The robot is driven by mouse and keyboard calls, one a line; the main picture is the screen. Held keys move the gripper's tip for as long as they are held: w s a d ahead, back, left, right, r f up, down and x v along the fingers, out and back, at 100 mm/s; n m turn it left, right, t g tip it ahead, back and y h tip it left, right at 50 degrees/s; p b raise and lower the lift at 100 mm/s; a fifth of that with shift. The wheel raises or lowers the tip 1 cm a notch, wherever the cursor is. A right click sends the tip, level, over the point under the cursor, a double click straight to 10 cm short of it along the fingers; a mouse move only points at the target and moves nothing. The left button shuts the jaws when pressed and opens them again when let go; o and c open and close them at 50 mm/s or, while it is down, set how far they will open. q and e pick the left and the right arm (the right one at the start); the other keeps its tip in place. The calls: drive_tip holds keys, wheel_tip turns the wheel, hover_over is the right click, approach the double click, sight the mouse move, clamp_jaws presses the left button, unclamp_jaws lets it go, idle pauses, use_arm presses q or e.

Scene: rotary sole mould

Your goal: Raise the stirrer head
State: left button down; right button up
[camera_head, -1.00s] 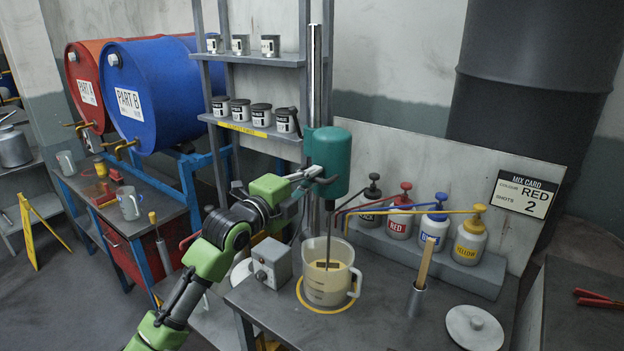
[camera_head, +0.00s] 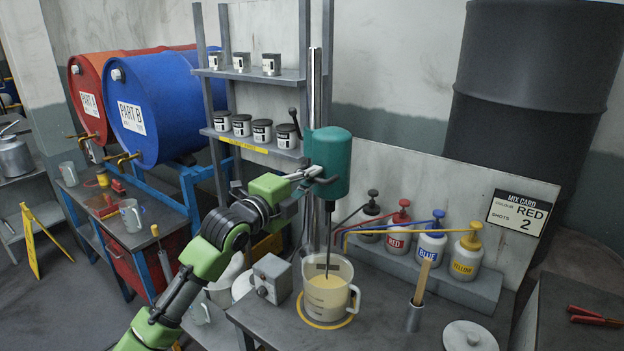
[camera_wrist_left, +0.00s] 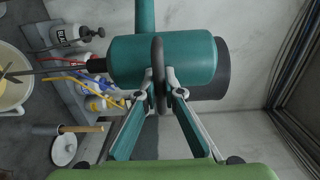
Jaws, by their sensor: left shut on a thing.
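The stirrer head (camera_head: 332,158) is a teal cylinder on a vertical metal post (camera_head: 314,90). It hangs above a clear jug (camera_head: 328,290) of cream liquid, and its thin shaft (camera_head: 328,235) runs down into the jug. My left gripper (camera_head: 318,176) is at the left side of the head. In the left wrist view the stirrer head (camera_wrist_left: 165,60) fills the middle, and my left gripper (camera_wrist_left: 160,88) is shut on its dark ring-shaped handle (camera_wrist_left: 158,60). My right gripper is in neither view.
A grey control box (camera_head: 271,279) stands left of the jug. Pump bottles, including a yellow one (camera_head: 467,257), stand to the right, their long spouts reaching toward the jug. Shelves with small tins (camera_head: 262,132) are behind. A cup with a stick (camera_head: 415,317) is at front right.

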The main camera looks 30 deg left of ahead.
sight(321, 142)
use_arm(q)
wheel_tip(321, 142, up, 2)
drive_tip(key=shift+r+p, duration=0.2)
drive_tip(key=shift+p, duration=0.4)
drive_tip(key=shift+r, duration=2.4)
drive_tip(key=shift+s+a+r, duration=0.1)
drive_tip(key=shift+a+r, duration=0.05)
drive_tip(key=shift+r, duration=0.35)
drive_tip(key=c, duration=2.1)
unclamp_jaws()
drive_tip(key=shift+f, duration=0.15)
drive_tip(key=shift+f, duration=0.15)
